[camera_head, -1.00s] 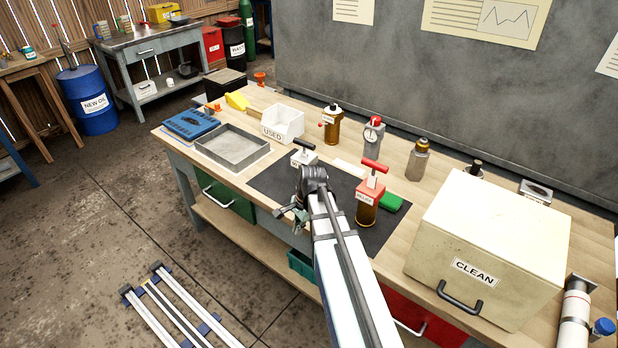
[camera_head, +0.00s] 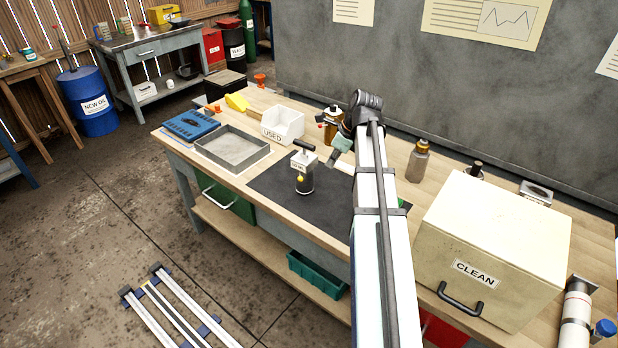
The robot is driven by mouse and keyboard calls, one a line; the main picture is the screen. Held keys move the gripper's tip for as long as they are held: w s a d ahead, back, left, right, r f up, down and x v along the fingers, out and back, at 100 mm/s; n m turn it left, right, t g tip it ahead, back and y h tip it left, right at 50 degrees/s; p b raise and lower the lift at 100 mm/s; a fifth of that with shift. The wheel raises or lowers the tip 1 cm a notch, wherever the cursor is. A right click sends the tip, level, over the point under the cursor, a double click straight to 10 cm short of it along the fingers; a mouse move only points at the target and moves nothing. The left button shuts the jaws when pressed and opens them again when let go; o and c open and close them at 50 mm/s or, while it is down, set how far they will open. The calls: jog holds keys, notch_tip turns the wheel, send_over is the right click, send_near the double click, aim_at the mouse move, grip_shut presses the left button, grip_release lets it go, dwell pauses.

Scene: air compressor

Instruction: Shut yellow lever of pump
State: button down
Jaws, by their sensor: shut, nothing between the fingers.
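The pump (camera_head: 304,170) stands upright on the dark mat (camera_head: 275,198). It has a black T-handle, a pale head and a dark body. A small yellow part (camera_head: 299,179), which looks like its lever, shows on the front; its exact position is too small to tell. My gripper (camera_head: 333,161) hangs shut and empty, to the right of the pump's head and apart from it in the picture. My arm hides the red-handled pump and most of the mat's right part.
An amber bottle (camera_head: 330,120) stands behind the gripper. A white USED bin (camera_head: 283,126) and a grey tray (camera_head: 232,150) are at the left. A brown-capped bottle (camera_head: 418,162) and the CLEAN box (camera_head: 480,250) are right of my arm. The mat's front left is clear.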

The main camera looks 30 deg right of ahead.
aim_at(300, 175)
jog(key=w+a+f+p, duration=0.2)
jog(key=w+a+f, duration=0.3)
jog(key=f, duration=0.4)
jog(key=shift+w+f+p, duration=0.2)
jog(key=shift+w+p, duration=0.2)
jog(key=shift+w, duration=0.1)
jog(key=shift+s+d, duration=0.1)
dwell(0.4)
